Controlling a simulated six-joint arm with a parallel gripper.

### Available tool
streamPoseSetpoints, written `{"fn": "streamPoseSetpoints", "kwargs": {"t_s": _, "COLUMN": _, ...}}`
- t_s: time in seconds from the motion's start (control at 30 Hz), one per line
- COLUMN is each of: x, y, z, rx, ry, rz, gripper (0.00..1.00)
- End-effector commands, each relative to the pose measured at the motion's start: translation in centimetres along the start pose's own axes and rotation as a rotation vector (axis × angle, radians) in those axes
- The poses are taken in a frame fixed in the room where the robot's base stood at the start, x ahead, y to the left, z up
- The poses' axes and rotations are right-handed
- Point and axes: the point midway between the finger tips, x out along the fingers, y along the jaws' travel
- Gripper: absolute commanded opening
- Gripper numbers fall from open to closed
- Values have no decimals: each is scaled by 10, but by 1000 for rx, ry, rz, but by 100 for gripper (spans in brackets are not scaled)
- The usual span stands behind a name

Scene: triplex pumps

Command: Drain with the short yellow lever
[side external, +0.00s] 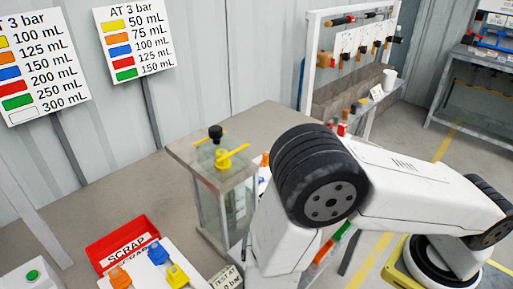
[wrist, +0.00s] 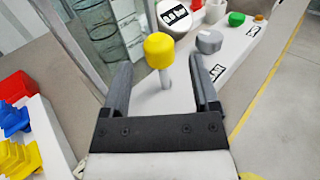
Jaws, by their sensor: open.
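In the wrist view a yellow knob (wrist: 159,50) sits on a short pale stem (wrist: 166,78), beside a glass-walled tank (wrist: 112,35). My gripper (wrist: 160,72) is open, with one dark finger on each side of the stem and visible gaps between. Nothing is held. In the side external view the glass tank (side external: 212,212) carries a yellow handle (side external: 228,157) and a black knob (side external: 215,132) on its top. My arm hides my gripper and the yellow knob's stem in that view.
Right of the yellow knob are a white round labelled part (wrist: 175,15), a grey knob (wrist: 209,41) and a green knob (wrist: 236,19). A red scrap bin (side external: 108,238) and a tray with coloured pieces stand left. Volume signs (side external: 135,40) stand behind.

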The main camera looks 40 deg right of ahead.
Motion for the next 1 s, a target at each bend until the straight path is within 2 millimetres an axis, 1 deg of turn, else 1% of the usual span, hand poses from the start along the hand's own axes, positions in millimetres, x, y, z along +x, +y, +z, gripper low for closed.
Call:
{"fn": "streamPoseSetpoints", "kwargs": {"t_s": 0.03, "x": 7, "y": 0, "z": 0, "rx": 0, "ry": 0, "rz": -3, "gripper": 77}}
{"fn": "streamPoseSetpoints", "kwargs": {"t_s": 0.1, "x": 14, "y": -1, "z": 0, "rx": -1, "ry": 1, "rz": -3, "gripper": 77}}
{"fn": "streamPoseSetpoints", "kwargs": {"t_s": 0.3, "x": 30, "y": 0, "z": 0, "rx": -1, "ry": 1, "rz": -1, "gripper": 77}}
{"fn": "streamPoseSetpoints", "kwargs": {"t_s": 0.5, "x": 36, "y": 0, "z": 0, "rx": -1, "ry": 1, "rz": 1, "gripper": 77}}
{"fn": "streamPoseSetpoints", "kwargs": {"t_s": 0.73, "x": 36, "y": 0, "z": 0, "rx": 0, "ry": 1, "rz": 1, "gripper": 77}}
{"fn": "streamPoseSetpoints", "kwargs": {"t_s": 0.77, "x": 36, "y": 0, "z": 0, "rx": 0, "ry": 1, "rz": 1, "gripper": 71}}
{"fn": "streamPoseSetpoints", "kwargs": {"t_s": 0.8, "x": 36, "y": 0, "z": 0, "rx": 0, "ry": 1, "rz": 1, "gripper": 58}}
{"fn": "streamPoseSetpoints", "kwargs": {"t_s": 0.87, "x": 36, "y": 0, "z": 0, "rx": 0, "ry": 1, "rz": 1, "gripper": 39}}
{"fn": "streamPoseSetpoints", "kwargs": {"t_s": 0.9, "x": 36, "y": 0, "z": 0, "rx": 0, "ry": 1, "rz": 1, "gripper": 27}}
{"fn": "streamPoseSetpoints", "kwargs": {"t_s": 0.97, "x": 36, "y": 0, "z": 0, "rx": -1, "ry": 1, "rz": 1, "gripper": 8}}
{"fn": "streamPoseSetpoints", "kwargs": {"t_s": 1.0, "x": 36, "y": 0, "z": 0, "rx": -1, "ry": 1, "rz": 1, "gripper": 0}}
